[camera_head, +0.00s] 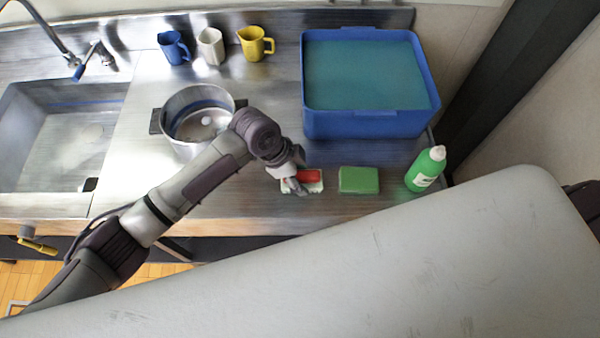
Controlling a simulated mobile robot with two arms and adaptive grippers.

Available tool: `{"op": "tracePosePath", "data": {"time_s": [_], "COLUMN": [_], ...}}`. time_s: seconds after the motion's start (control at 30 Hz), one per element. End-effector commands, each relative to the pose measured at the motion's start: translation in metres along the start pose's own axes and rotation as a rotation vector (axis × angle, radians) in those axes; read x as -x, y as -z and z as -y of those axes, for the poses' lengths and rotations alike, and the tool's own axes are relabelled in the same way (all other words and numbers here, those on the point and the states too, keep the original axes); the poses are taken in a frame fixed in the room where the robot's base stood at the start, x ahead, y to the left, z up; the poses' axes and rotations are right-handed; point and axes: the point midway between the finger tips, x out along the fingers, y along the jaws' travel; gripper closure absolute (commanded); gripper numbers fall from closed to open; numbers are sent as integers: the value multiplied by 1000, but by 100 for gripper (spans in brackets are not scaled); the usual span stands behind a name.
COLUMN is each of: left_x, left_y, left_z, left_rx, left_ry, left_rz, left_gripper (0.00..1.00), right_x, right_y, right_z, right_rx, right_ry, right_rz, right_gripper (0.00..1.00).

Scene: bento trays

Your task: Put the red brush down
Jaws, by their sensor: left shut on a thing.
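The red brush (312,176), red on top with a white lower part, is at the front of the metal counter, left of the green sponge (358,180). My left gripper (297,184) reaches it from the left and is shut on it, covering its left part. I cannot tell whether the brush touches the counter. My right gripper is not in view.
A blue tub (368,124) of teal liquid stands behind. A green bottle (426,169) stands right of the sponge. A metal pot (190,125) is behind my left arm. Blue (173,47), white (210,46) and yellow (252,43) cups line the back. A sink (60,150) is at left.

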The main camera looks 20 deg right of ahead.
Motion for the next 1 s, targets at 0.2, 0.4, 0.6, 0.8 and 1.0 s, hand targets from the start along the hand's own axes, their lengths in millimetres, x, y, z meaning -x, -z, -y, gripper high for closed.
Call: {"op": "tracePosePath", "data": {"time_s": [0.2, 0.4, 0.6, 0.8, 1.0], "left_x": [-4, -7, -6, -6, 4], "left_y": [-1, -2, -2, -2, -1], "left_z": [0, 0, 0, 0, 1], "left_rx": [-1, -1, -1, -1, -2], "left_ry": [1, 0, 0, 0, 3], "left_rz": [0, 0, 0, 0, -1], "left_gripper": [75, 75, 17, 17, 17], "right_x": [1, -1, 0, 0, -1], "right_y": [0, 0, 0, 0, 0], "right_z": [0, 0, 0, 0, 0], "right_rx": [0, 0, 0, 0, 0], "right_ry": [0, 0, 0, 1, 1], "right_rz": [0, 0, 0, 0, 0], "right_gripper": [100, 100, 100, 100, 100]}}
